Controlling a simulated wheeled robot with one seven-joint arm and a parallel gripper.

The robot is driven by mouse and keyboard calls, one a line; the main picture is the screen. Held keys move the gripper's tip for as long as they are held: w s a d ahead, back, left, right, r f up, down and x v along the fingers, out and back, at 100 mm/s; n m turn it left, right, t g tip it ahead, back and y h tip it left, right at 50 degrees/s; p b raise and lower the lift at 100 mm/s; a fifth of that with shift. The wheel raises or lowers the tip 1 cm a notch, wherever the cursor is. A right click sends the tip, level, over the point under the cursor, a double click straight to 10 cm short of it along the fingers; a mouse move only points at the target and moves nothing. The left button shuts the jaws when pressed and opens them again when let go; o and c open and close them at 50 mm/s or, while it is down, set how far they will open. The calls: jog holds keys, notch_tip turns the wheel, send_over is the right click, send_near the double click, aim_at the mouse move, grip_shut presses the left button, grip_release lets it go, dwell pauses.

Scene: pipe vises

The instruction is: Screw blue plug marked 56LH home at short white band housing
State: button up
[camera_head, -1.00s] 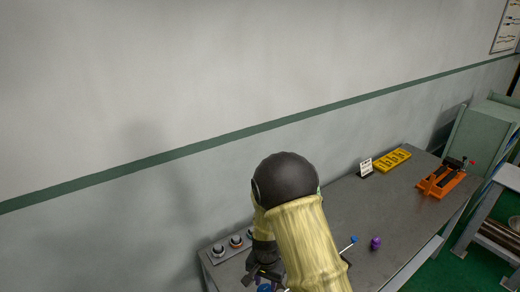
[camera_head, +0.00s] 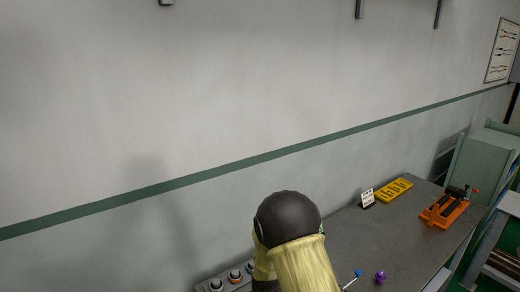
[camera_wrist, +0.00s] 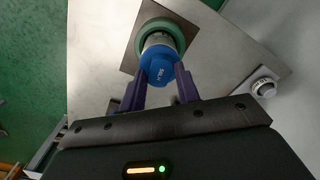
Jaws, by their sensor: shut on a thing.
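In the wrist view my gripper (camera_wrist: 161,84) is shut on the blue plug (camera_wrist: 160,72), one finger on each side. Small light lettering shows on the plug, too small to read surely. The plug is lined up with a silver-grey housing (camera_wrist: 158,40) with a green ring (camera_wrist: 172,24) around it. The plug's end meets or overlaps the housing's mouth; how deep it sits I cannot tell. The housing's band colour is not clear. In the head view my gripper and the plug are out of sight below my arm.
A row of round fittings (camera_head: 235,276) lines the bench's wall side. A purple plug (camera_head: 381,277) and a blue-tipped rod (camera_head: 357,274) are right of my arm. A sign (camera_head: 367,198), a yellow tray (camera_head: 394,190) and an orange vise (camera_head: 442,211) stand farther along the bench (camera_head: 400,235).

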jog(key=n, duration=0.6)
jog(key=shift+c, duration=0.2)
jog(key=n, duration=0.6)
jog(key=shift+n, duration=0.4)
